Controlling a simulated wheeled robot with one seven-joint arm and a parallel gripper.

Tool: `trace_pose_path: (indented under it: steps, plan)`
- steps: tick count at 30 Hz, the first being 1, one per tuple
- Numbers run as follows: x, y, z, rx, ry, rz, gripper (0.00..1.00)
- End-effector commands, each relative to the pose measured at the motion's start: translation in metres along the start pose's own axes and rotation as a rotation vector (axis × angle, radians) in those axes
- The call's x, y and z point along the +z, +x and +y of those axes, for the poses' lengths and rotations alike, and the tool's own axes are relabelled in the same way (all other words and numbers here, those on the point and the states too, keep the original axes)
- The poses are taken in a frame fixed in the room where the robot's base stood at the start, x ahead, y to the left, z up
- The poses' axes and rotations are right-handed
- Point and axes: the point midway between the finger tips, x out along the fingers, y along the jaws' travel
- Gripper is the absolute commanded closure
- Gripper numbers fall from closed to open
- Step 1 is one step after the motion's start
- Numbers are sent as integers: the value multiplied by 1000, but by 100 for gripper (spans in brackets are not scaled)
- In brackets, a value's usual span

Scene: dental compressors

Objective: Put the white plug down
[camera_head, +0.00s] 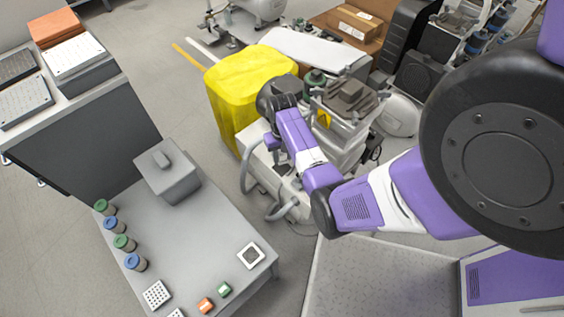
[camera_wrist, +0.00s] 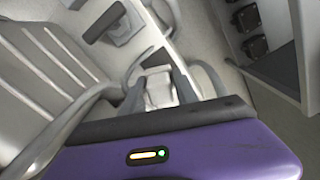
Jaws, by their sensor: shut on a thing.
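My gripper (camera_wrist: 159,78) shows in the wrist view with its two dark fingers on either side of a pale white-grey block, which I take to be the white plug (camera_wrist: 158,90). The fingers are shut on it. Part of the plug is hidden by the purple gripper body below. In the head view my arm reaches over the pale grey compressor machine (camera_head: 262,160) beside the yellow bin, and the fingertips and plug cannot be made out there. Whether the plug touches anything beneath it is unclear.
A yellow covered bin (camera_head: 232,88) stands close to my wrist. Grey hoses (camera_head: 247,175) loop beside the machine. A grey table (camera_head: 205,225) at the left holds a grey box (camera_head: 167,178), several capped jars and small blocks, with clear surface in its middle. Floor is open at the left.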

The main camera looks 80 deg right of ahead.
Motion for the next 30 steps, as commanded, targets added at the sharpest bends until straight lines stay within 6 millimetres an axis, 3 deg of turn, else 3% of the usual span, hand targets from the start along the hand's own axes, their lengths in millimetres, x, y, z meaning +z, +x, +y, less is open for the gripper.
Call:
trace_pose_path:
  steps: [9,30]
  plan:
    - [0,37,0,0,1,-1,100]
    - [0,49,0,0,0,1,100]
